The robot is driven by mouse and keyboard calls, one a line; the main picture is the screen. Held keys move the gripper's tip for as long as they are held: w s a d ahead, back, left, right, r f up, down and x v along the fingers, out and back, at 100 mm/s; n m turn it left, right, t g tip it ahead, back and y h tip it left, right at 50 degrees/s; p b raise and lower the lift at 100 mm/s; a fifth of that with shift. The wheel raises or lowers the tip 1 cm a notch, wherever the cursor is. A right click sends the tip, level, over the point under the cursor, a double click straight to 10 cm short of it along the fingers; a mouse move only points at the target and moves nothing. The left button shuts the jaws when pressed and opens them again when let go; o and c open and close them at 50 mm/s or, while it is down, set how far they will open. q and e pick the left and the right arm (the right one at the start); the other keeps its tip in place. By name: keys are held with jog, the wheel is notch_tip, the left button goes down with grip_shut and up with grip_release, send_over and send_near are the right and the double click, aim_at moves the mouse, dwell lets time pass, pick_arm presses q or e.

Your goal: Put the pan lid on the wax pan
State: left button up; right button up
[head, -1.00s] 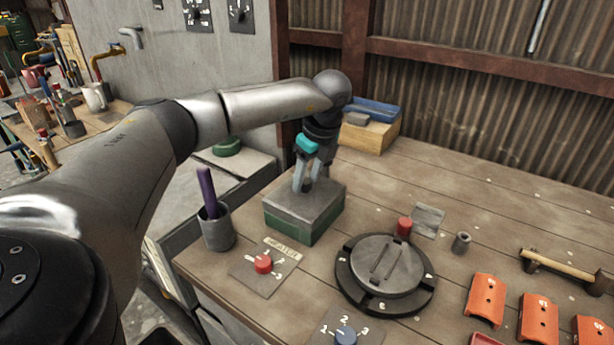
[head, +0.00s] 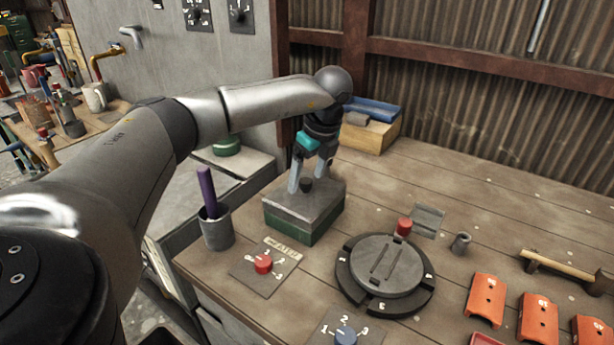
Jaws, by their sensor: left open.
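The pan lid (head: 318,203) is a flat grey plate with a small dark knob (head: 306,186) on top. It lies on the green wax pan (head: 322,231) and covers its top; the pan's inside is hidden. The lid looks level, with its edges close to the pan's walls. My left gripper (head: 308,180) points down over the lid. Its fingers are spread apart on either side of the knob, holding nothing. My right gripper is not in view.
A grey cup (head: 217,232) with a purple stick stands left of the pan. A red dial (head: 263,265) is in front. A round dark fixture (head: 345,287) sits to the right. A wooden box (head: 381,135) with blue items stands behind. Free bench lies back right.

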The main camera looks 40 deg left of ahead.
pick_arm(q)
jog(key=p+v, duration=0.1)
jog(key=v, duration=1.3)
jog(key=shift+r+p, duration=0.3)
jog(key=shift+p, duration=0.1)
jog(key=shift+d, duration=0.15)
